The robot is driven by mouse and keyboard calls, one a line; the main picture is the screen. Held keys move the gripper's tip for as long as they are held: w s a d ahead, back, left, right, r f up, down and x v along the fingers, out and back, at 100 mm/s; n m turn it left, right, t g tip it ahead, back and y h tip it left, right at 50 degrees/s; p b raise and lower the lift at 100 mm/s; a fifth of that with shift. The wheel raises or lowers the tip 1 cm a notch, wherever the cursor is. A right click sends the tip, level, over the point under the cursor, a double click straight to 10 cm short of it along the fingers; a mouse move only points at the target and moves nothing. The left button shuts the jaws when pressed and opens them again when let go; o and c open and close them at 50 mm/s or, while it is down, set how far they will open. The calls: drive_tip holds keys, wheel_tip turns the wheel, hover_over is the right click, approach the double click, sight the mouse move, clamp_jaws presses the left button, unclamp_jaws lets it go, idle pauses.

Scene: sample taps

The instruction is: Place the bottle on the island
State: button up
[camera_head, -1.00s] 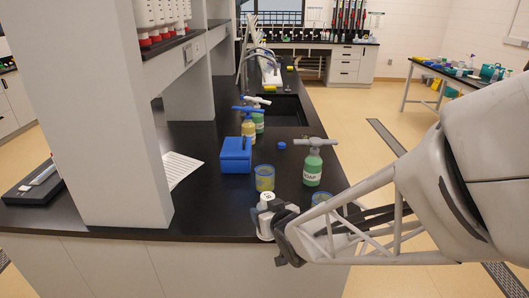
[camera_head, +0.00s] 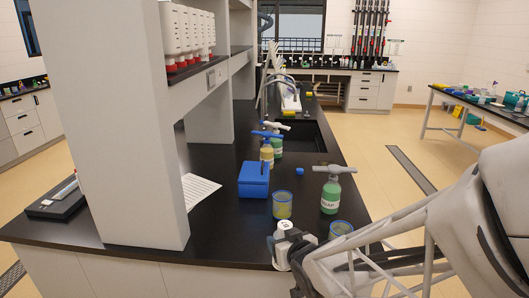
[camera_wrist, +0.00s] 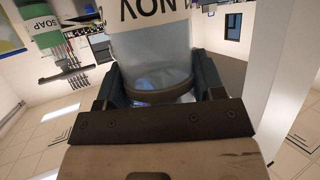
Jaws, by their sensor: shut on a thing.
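A small white bottle (camera_head: 284,229) with a label stands roughly upright at the front edge of the black-topped island (camera_head: 225,235). My gripper (camera_head: 289,247) is shut on it from the right. In the wrist view the bottle (camera_wrist: 150,50) is between the two fingers (camera_wrist: 155,85), its clear body and the upside-down letters "NOV" showing. The fingers hide its lower part in the head view, and I cannot tell whether its base touches the countertop.
A beaker with yellow content (camera_head: 282,208), a blue-rimmed beaker (camera_head: 340,229) and a green soap bottle (camera_head: 331,195) stand close to the bottle. A blue box (camera_head: 253,181) is behind, a grey pillar (camera_head: 130,150) left.

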drive_tip(key=shift+w+a, duration=0.25)
drive_tip(key=shift+a, duration=0.35)
drive_tip(key=a+f, duration=0.3)
drive_tip(key=a, duration=3.3)
drive_tip(key=s+a+r, duration=0.1)
drive_tip(key=a+r, duration=0.2)
drive_tip(key=a, duration=1.1)
drive_tip(key=a+r, duration=0.3)
drive_tip(key=a, duration=1)
drive_tip(key=w+a+r, duration=0.1)
drive_tip(key=w+a, duration=0.3)
drive_tip(key=w, duration=0.3)
drive_tip(key=w+a+r, duration=0.1)
drive_tip(key=w+a, duration=0.4)
drive_tip(key=w, duration=0.2)
drive_tip(key=shift+w+r+m+h, duration=0.2)
drive_tip(key=shift+w+m+h, duration=0.1)
drive_tip(key=shift+h, duration=0.1)
wheel_tip(320, 180, down, 6)
drive_tip(key=shift+f, duration=0.15)
